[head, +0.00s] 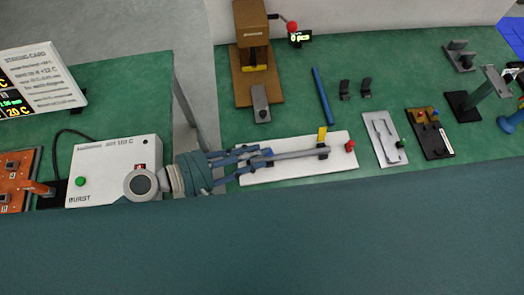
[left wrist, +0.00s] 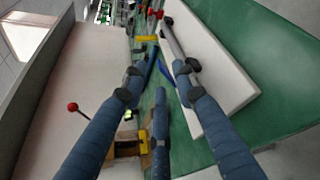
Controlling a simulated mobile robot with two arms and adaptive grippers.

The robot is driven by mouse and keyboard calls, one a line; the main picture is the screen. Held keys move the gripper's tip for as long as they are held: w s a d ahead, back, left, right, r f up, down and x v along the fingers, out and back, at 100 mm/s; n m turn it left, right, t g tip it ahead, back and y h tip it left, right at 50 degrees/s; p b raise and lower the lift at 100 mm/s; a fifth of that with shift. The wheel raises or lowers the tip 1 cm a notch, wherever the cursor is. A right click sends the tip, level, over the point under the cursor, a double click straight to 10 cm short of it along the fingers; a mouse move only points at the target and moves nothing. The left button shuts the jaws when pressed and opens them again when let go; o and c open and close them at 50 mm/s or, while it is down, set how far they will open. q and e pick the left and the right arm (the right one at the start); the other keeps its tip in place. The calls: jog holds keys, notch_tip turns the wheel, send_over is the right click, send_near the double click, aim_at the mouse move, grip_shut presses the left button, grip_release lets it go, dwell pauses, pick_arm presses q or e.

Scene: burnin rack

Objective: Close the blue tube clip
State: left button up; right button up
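A white board (head: 290,173) on the green bench carries a grey tube (head: 300,154) with a red knob (head: 350,146) at its right end. The blue clip (head: 267,152) is near the tube's left end; in the left wrist view its blue lever (left wrist: 151,66) sticks out beside the tube. A yellow clip lever (head: 322,135) stands up farther along the tube. My left gripper (head: 252,161) is just left of the blue clip, over the board's left end. Its fingers are spread with no object between them; contact with the clip cannot be told. My right gripper is out of view.
A brown press (head: 255,85) and a loose blue rod (head: 322,95) are behind the board. A white plate (head: 384,138) and a black-and-brown fixture (head: 430,133) are to its right. A white box (head: 112,165) is at left, beneath my left arm.

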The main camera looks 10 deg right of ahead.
pick_arm(q)
jog(key=v, duration=0.9)
jog(key=shift+a, duration=0.25)
